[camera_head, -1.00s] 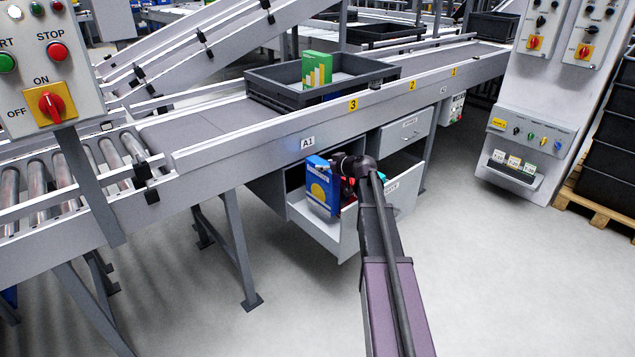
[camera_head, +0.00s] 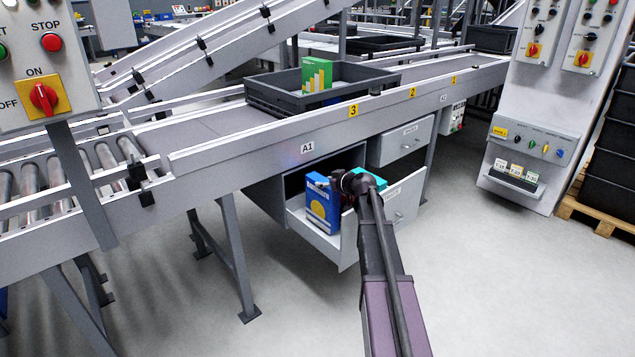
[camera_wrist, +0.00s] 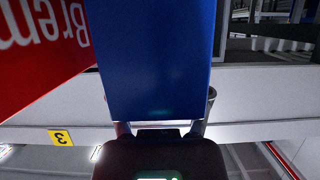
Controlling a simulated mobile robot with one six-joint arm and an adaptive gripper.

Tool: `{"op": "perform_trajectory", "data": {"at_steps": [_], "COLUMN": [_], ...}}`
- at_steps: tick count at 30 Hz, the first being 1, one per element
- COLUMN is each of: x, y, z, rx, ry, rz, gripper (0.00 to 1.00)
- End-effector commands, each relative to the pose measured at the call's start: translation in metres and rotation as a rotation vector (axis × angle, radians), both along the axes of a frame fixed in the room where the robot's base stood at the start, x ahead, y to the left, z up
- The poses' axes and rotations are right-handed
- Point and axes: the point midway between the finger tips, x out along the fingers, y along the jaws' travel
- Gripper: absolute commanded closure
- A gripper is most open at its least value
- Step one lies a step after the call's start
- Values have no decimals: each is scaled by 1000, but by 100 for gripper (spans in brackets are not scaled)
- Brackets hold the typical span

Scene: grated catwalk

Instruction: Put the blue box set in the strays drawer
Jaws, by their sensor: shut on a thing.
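The blue box set (camera_head: 322,204) has a yellow patch on its face and stands nearly upright inside the open lower drawer (camera_head: 348,240) under the conveyor. My gripper (camera_head: 346,184) is at its upper right side. In the wrist view, the blue box (camera_wrist: 152,60) fills the middle, and my gripper (camera_wrist: 159,127) is shut on it, one finger at each side. I cannot tell whether the box touches the drawer floor. The drawer's label is too small to read.
A teal item (camera_head: 370,178) lies in the drawer behind my wrist. A red item with white lettering (camera_wrist: 40,45) is close by the box in the wrist view. A closed drawer (camera_head: 402,142) is above right. A grey tray (camera_head: 285,98) holding a green box (camera_head: 316,75) sits on the conveyor above.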

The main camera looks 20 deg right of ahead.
Motion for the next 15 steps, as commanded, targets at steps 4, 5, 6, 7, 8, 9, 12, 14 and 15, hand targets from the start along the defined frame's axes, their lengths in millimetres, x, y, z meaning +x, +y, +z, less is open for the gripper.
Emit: {"op": "perform_trajectory", "data": {"at_steps": [4,5,6,7,8,9,12,14,15], "x": [6,9,12,15,19,23,29,33,36], "y": [2,2,3,4,6,8,10,11,12], "z": [0,0,0,0,0,0,0,0,0], "rx": [0,0,0,0,0,0,0,0,0], "ry": [-1,-1,-1,-1,-1,-1,0,0,0], "rz": [0,0,0,0,0,0,0,1,1], "gripper": [97,97,97,97,97,97,97,97,97]}}
